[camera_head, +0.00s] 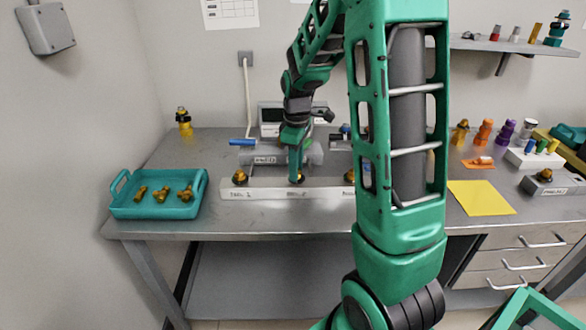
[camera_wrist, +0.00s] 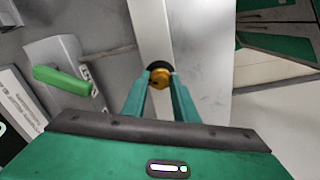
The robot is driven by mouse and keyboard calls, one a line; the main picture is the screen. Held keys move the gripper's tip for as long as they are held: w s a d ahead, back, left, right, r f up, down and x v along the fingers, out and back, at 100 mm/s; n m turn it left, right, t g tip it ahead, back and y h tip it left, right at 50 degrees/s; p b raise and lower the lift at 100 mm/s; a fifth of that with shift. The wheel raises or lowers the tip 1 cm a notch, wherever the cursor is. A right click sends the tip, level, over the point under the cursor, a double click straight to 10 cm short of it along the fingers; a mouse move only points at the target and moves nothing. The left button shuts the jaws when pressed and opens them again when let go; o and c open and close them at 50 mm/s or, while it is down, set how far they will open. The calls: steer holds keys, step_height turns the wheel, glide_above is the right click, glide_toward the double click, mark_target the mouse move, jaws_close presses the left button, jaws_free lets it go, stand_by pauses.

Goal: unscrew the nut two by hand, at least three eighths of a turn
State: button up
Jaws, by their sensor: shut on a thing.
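A long white block (camera_head: 265,190) lies on the table and carries brass nuts in a row. The middle nut (camera_head: 299,177) is nut two by its place, though its label is too small to read surely. My gripper (camera_head: 296,172) comes down on it from above. In the wrist view the brass nut (camera_wrist: 160,77) sits between the tips of my gripper (camera_wrist: 161,84), which is shut on it. A left nut (camera_head: 240,177) and a right nut (camera_head: 349,176) stand apart from my gripper. My arm hides the block's right end. The thread under the middle nut is hidden.
A teal tray (camera_head: 158,208) with brass parts stands at the left. A grey device (camera_head: 262,157) and a blue handle (camera_head: 241,142) lie behind the block. A yellow sheet (camera_head: 481,198) lies at the right, with coloured parts (camera_head: 484,132) beyond. The table front is clear.

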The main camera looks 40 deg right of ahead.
steer(key=shift+s+d, duration=0.1)
steer(key=shift+d, duration=0.05)
steer(key=o, duration=1.1)
steer(key=shift+f, duration=0.1)
steer(key=shift+c, duration=0.2)
step_height(320, 180, up, 11)
steer(key=shift+f, duration=0.1)
